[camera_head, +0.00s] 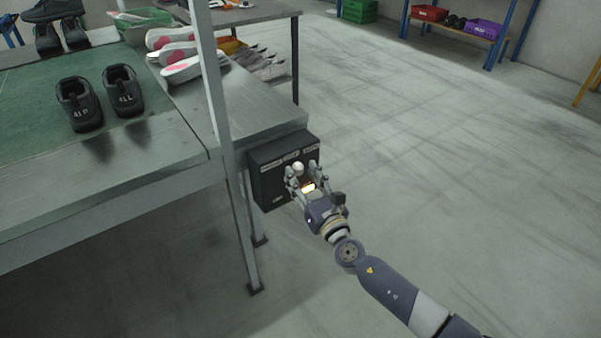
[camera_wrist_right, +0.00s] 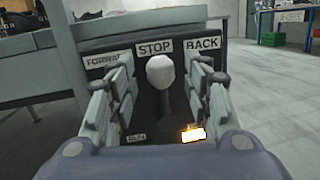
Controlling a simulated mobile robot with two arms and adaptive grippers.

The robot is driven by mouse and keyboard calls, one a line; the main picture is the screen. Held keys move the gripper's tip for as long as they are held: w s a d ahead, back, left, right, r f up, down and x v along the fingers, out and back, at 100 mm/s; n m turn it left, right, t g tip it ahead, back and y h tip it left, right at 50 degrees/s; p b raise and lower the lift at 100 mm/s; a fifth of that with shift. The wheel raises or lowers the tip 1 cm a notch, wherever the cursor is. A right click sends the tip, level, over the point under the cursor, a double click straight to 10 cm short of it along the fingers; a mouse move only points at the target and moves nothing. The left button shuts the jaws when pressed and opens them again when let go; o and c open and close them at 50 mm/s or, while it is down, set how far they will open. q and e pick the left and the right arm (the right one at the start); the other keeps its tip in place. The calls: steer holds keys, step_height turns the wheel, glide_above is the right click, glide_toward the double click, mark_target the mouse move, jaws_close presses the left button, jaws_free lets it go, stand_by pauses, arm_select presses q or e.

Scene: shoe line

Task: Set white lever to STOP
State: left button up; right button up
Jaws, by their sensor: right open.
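The white lever (camera_wrist_right: 161,72) has a round white knob on a dark stem. In the right wrist view the knob stands in the middle, just below the STOP label (camera_wrist_right: 155,48), with FORWARD to its left and BACK to its right. The knob also shows in the head view (camera_head: 298,168). The lever stands on a black control box (camera_head: 268,183). My right gripper (camera_head: 304,170) is open, with its fingers on either side of the knob. Gaps show between knob and fingers in the wrist view. My left gripper is not in view.
The box is at the end of a metal-edged table (camera_head: 262,112), beside an upright metal post (camera_head: 213,95). A lit orange indicator (camera_wrist_right: 193,134) is low on the box. The floor (camera_head: 430,150) to the right is clear.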

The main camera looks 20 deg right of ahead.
steer(key=v, duration=1)
steer(key=shift+s+d, duration=0.1)
steer(key=shift+s, duration=0.05)
